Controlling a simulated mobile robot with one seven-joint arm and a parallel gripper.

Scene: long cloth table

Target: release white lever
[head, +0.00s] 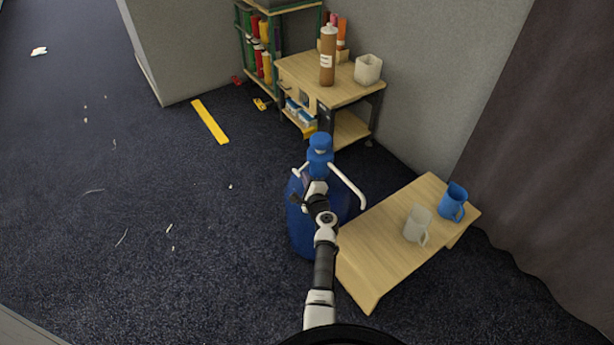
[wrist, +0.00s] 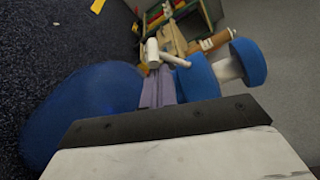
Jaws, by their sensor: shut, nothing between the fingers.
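A large blue jug (head: 300,228) stands on the carpet beside a low wooden table. Its blue pump top (head: 320,150) bears a long white spout (head: 347,184) pointing right and a short white lever (head: 298,169) on the left. My gripper (head: 305,180) is beside the pump, just under the lever. In the wrist view, the white lever (wrist: 174,59) reaches out from the blue collar and ends in a thick white head. My shut, empty fingers (wrist: 160,76) are close below it; I cannot tell whether they touch. My arm hides part of the jug.
The low wooden table (head: 380,255) at right holds a white mug (head: 417,224) and a blue mug (head: 453,202). A wooden cabinet (head: 352,88) with a brown bottle (head: 327,56) stands behind. The carpet at left is mostly clear, with a yellow strip (head: 210,121).

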